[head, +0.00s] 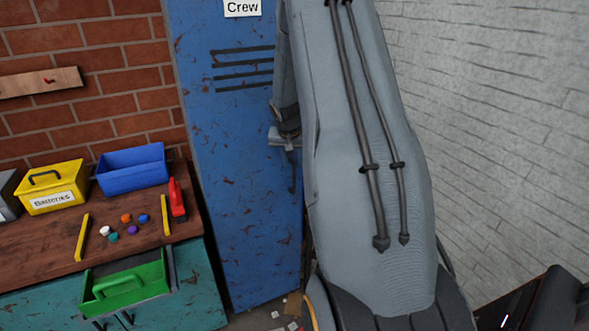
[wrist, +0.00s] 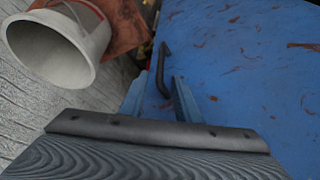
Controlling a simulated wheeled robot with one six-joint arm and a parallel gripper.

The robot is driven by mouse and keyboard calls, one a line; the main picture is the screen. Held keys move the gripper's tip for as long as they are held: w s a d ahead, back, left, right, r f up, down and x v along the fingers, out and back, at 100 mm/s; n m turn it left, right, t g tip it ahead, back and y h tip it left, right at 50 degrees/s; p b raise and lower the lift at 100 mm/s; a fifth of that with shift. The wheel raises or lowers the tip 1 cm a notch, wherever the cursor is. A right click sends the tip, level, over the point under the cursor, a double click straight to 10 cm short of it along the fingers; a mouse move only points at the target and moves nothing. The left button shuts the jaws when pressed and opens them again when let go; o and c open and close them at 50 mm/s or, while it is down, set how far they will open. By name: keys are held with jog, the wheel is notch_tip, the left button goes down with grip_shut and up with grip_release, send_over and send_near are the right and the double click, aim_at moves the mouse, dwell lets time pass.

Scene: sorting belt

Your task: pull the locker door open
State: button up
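The blue locker door (head: 235,175) stands in the middle of the head view, scuffed with rust, with slots and a "Crew" label (head: 242,8). It looks closed. Its dark bar handle (head: 292,178) shows just below my gripper (head: 285,141), partly hidden by it and my arm. In the wrist view the blue door (wrist: 245,70) fills the right side. The handle (wrist: 165,58) runs down towards the space between the two fingers of my gripper (wrist: 161,78). The fingers are apart, with a gap between them; I cannot tell whether either touches the handle.
A workbench (head: 55,238) stands left of the locker, with a yellow Batteries box (head: 52,187), a blue bin (head: 133,170), a green tray (head: 125,287) and small caps. A pale brick wall (head: 500,120) is at right. A white bucket (wrist: 55,50) shows in the wrist view.

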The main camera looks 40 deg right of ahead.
aim_at(293, 168)
jog(key=shift+p+x, duration=0.8)
jog(key=shift+x, duration=2.25)
grip_shut()
